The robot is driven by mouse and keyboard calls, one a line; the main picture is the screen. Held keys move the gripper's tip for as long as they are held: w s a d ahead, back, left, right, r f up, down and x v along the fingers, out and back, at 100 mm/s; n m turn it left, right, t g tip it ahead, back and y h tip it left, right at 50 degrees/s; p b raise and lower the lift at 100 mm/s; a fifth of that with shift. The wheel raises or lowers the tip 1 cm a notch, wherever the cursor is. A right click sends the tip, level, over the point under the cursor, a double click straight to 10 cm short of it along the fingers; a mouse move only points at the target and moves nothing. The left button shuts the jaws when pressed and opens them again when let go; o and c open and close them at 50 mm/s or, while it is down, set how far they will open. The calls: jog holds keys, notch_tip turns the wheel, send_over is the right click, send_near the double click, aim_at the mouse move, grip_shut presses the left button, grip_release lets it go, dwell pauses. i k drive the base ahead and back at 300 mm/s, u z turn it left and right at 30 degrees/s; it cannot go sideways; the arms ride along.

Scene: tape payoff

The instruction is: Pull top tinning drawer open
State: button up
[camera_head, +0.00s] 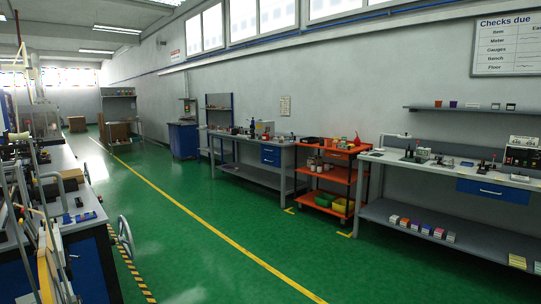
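No drawer carries a label I can read, so I cannot tell which is the tinning drawer. A blue drawer unit (270,156) hangs under the right end of the grey middle bench. It looks shut and seems to have more than one front, but it is small at this distance. A wide blue drawer (494,190) with a pale handle sits under the right bench top (455,173) and looks shut. My gripper is not in view.
An orange shelf cart (327,173) stands between the two benches. Small coloured boxes (422,228) lie on the right bench's lower shelf. A machine with a handwheel (125,236) stands at left. The green floor (200,240) is clear between them, with a yellow line along it.

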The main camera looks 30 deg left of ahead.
aim_at(273, 150)
jog(key=u, duration=0.1)
jog(key=i, duration=1.7)
jog(key=u, duration=0.3)
jog(key=i, duration=1.3)
jog(key=u, duration=0.3)
jog(key=i, duration=1.5)
jog(key=u, duration=0.35)
jog(key=i, duration=1.5)
jog(key=u, duration=0.3)
jog(key=i, duration=1.35)
jog(key=u, duration=0.15)
jog(key=i, duration=2.1)
jog(key=u, duration=0.15)
